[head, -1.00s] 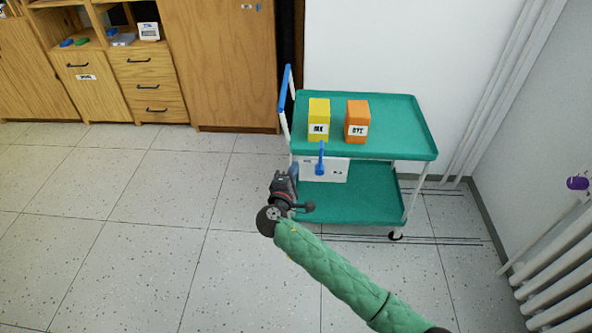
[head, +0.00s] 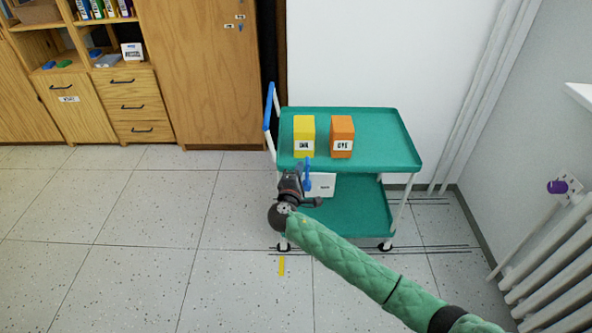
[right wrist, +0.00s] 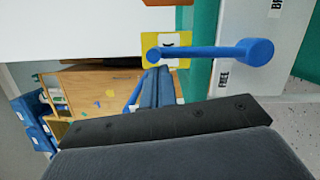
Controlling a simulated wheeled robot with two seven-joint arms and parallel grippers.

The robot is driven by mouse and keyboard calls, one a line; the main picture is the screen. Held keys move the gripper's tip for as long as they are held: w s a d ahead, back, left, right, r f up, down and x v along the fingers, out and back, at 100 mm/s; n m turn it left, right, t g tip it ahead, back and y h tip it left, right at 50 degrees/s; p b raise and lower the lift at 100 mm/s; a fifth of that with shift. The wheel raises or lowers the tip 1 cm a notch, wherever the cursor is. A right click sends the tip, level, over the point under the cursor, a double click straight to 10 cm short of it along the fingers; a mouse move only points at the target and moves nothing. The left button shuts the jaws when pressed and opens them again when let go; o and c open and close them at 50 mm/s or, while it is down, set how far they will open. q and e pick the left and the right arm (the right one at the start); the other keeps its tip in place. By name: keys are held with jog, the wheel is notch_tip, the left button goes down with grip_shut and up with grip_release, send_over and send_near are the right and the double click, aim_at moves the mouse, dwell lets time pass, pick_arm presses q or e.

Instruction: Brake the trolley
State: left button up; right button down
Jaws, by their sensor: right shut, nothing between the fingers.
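The trolley (head: 400,152) is green with two shelves, white posts and a blue push handle (head: 269,106) on its left. Below the top shelf is a white panel (head: 322,186). The blue brake lever (head: 307,168) stands upright at the panel's left part in the head view. In the right wrist view the lever (right wrist: 205,53) lies across, near a FREE label, with a partly cut label at the top. My right gripper (head: 305,188) is shut and empty, close beside the lever; contact is unclear. My left gripper is out of view.
A yellow box (head: 304,133) and an orange box (head: 341,133) stand on the top shelf. Wooden cabinets (head: 205,75) are at the back left. A white radiator (head: 565,245) is at right. The floor (head: 140,240) left of the trolley is clear.

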jog(key=shift+d, duration=0.2)
jog(key=d+f+m+g+y+b, duration=0.1)
jog(key=d+f+m, duration=0.2)
jog(key=d+m, duration=0.4)
jog(key=d+f+m+g+y+b, duration=0.1)
jog(key=d+f+m+y, duration=0.1)
jog(key=d+f+m, duration=0.2)
jog(key=shift+d+f+m+g, duration=0.3)
jog(key=shift+d+m, duration=1.1)
jog(key=shift+m, duration=0.3)
